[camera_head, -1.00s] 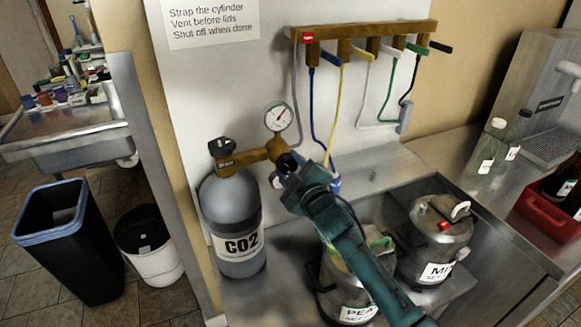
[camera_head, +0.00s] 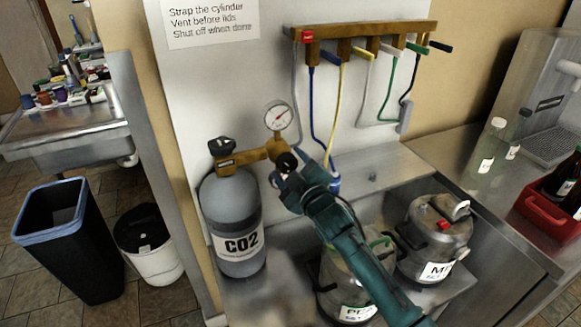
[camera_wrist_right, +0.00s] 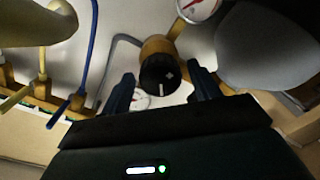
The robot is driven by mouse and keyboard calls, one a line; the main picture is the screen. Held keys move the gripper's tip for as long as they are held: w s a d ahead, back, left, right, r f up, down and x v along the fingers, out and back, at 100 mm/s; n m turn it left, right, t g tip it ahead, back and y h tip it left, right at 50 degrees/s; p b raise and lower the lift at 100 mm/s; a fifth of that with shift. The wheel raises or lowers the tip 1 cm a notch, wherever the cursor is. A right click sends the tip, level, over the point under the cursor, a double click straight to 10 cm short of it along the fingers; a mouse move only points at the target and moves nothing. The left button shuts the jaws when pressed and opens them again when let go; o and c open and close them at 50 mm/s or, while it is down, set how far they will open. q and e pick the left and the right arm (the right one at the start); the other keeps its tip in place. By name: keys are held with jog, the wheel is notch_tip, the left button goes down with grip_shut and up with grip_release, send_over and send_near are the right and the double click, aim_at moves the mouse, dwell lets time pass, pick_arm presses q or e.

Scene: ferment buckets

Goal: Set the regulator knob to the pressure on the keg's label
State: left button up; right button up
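The regulator (camera_head: 250,156) is brass and sits on top of the grey CO2 cylinder (camera_head: 232,222). Its black knob (camera_head: 287,162) faces my right gripper (camera_head: 287,172). The right wrist view shows the knob (camera_wrist_right: 160,74) with a white mark pointing down, between the two spread fingers of my right gripper (camera_wrist_right: 162,92), with gaps on both sides. The gauge (camera_head: 279,116) has a red needle. Two steel kegs stand in the sink: one labelled "PEA…" (camera_head: 357,313), partly behind my arm, and one labelled "MI…" (camera_head: 437,271). Their smaller second lines are too blurred to read. My left gripper is out of view.
A wooden rail (camera_head: 365,36) with several coloured taps and hoses hangs above. Bottles (camera_head: 489,146) and a red crate (camera_head: 549,210) stand at the right. Bins (camera_head: 68,240) stand on the floor at the left.

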jog(key=shift+o, duration=0.3)
jog(key=shift+s, duration=0.15)
pick_arm(q)
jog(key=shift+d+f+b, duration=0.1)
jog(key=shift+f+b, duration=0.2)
jog(key=shift+b, duration=0.5)
pick_arm(e)
jog(key=v, duration=1.3)
